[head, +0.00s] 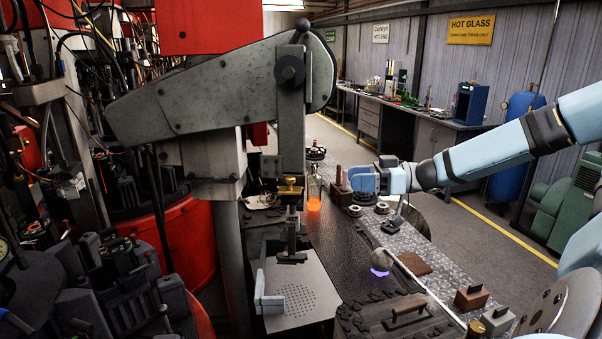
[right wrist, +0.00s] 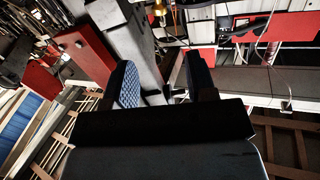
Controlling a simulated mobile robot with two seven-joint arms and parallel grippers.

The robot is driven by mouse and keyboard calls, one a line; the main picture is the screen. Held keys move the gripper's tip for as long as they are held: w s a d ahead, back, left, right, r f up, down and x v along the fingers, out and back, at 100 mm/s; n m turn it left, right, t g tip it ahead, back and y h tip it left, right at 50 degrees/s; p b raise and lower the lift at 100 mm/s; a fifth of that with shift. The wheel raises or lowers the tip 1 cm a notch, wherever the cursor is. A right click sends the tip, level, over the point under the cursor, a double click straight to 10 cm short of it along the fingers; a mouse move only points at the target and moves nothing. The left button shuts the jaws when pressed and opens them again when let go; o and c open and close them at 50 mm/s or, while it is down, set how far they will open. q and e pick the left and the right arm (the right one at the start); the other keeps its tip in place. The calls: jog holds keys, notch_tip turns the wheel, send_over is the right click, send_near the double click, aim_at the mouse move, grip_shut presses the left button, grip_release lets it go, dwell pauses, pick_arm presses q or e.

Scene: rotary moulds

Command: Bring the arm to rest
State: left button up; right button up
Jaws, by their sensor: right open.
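My right arm (head: 490,150) comes in from the right in the head view. Its right gripper (head: 362,180) hangs in the air above the right side of the metal bench, pointing left. The right wrist view shows the two fingers (right wrist: 167,85) apart, one with a blue textured pad, with nothing between them. My left gripper is not in view.
A bottle with a glowing orange base (head: 314,200) stands left of my right gripper. Red machinery (head: 190,240) fills the left. Open floor (head: 490,240) lies right of the bench.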

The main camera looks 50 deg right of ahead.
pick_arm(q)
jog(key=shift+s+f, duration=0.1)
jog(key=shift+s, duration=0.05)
pick_arm(e)
jog(key=a+f+g, duration=0.1)
jog(key=a+f, duration=1)
jog(key=f, duration=0.3)
jog(key=a+f, duration=1.1)
jog(key=f, duration=0.3)
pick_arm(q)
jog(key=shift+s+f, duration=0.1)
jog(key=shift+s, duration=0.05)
pick_arm(e)
jog(key=s+a+f+m+h, duration=0.2)
jog(key=s+a+f+h, duration=0.2)
jog(key=s+a+f, duration=0.2)
jog(key=s+a+f+m+g+h, duration=0.1)
jog(key=s+a+f+m+h, duration=0.1)
jog(key=s+a+f+h, duration=0.2)
jog(key=s+a+f, duration=0.3)
jog(key=a+f, duration=0.3)
jog(key=f, duration=0.2)
jog(key=shift+a+f+h, duration=0.15)
jog(key=shift+a+h, duration=0.1)
jog(key=shift+h, duration=0.05)
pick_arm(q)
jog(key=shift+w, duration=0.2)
pick_arm(e)
jog(key=shift+s, duration=0.1)
